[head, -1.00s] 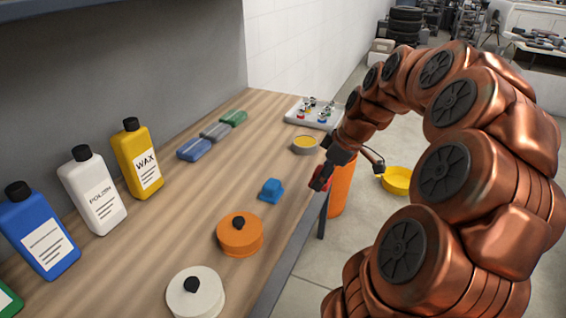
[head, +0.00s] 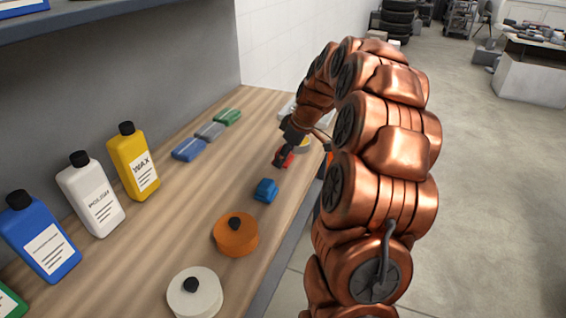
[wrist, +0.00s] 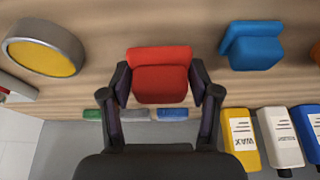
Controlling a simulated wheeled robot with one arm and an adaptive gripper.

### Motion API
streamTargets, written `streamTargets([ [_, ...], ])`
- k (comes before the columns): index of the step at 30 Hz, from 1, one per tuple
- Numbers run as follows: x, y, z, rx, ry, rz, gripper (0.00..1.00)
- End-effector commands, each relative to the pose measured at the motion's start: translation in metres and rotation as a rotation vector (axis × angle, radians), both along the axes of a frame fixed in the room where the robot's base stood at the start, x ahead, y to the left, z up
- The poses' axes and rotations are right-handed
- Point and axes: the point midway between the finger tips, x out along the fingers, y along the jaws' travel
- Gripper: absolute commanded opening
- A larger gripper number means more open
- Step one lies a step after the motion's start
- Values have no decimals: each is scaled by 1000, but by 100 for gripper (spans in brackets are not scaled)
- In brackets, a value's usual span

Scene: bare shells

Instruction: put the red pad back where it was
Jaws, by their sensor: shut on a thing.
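The red pad (wrist: 160,82) is a small block with a raised back, held between the two fingers of my gripper (wrist: 160,90) in the wrist view. In the head view the red pad (head: 284,158) shows partly at the end of my gripper (head: 280,158), over the right part of the wooden bench. My gripper is shut on it. A blue pad (head: 265,190) of like shape lies on the bench, nearer than the red one. It also shows at the upper right of the wrist view (wrist: 254,46). Whether the red pad touches the bench cannot be told.
A round tin with yellow content (wrist: 42,46) is left of the pad in the wrist view. An orange lidded pot (head: 236,234) and a white one (head: 195,292) stand nearer. Bottles and several small blocks (head: 210,131) line the wall side. Bench (head: 165,215) between is clear.

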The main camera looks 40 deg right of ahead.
Motion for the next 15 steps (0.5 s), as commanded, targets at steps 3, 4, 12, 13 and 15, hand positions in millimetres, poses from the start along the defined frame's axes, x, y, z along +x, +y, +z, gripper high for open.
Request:
streamTargets([
  [3,7,0,0,-1,0,2,18],
  [4,8,0,-1,-1,2,1,18],
  [12,6,0,-31,3,4,0,18],
  [13,6,1,-33,2,5,1,18],
  [15,6,1,-36,1,3,1,18],
])
